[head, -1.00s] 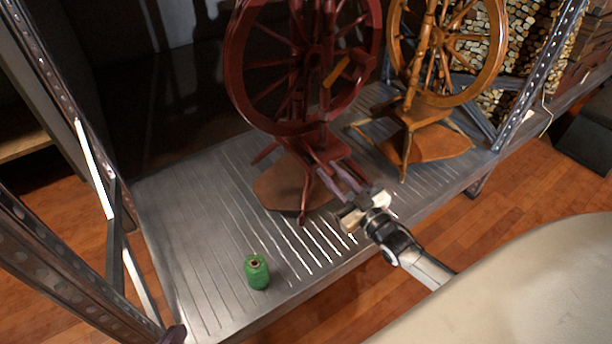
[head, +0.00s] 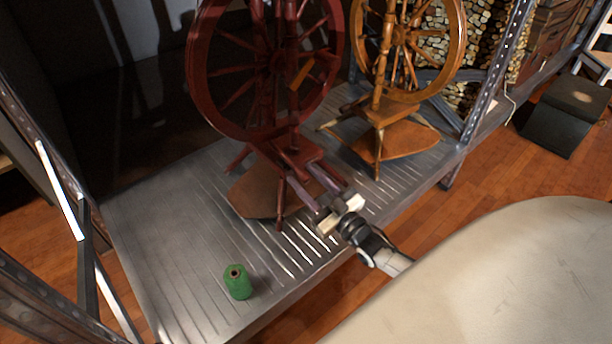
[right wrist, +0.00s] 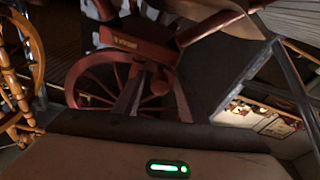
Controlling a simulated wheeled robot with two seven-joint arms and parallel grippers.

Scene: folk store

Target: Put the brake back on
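A dark red spinning wheel (head: 201,65) stands upright on the grey ribbed metal platform. An orange-brown peg (head: 301,75) shows against its spokes; I cannot tell whether this is the brake. My right gripper (head: 314,170) reaches in at the front of the wheel's base, close to its red wooden parts. Its two fingers are apart. In the right wrist view, the fingers (right wrist: 157,98) point at the red wheel, with a rounded red part visible between them. I cannot tell whether they touch it. My left gripper is not in view.
A lighter brown spinning wheel (head: 380,110) stands just right of the red one. A green thread spool (head: 237,282) stands near the platform's front edge. Perforated metal posts (head: 492,75) flank the platform (head: 150,240). Its left part is mostly clear.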

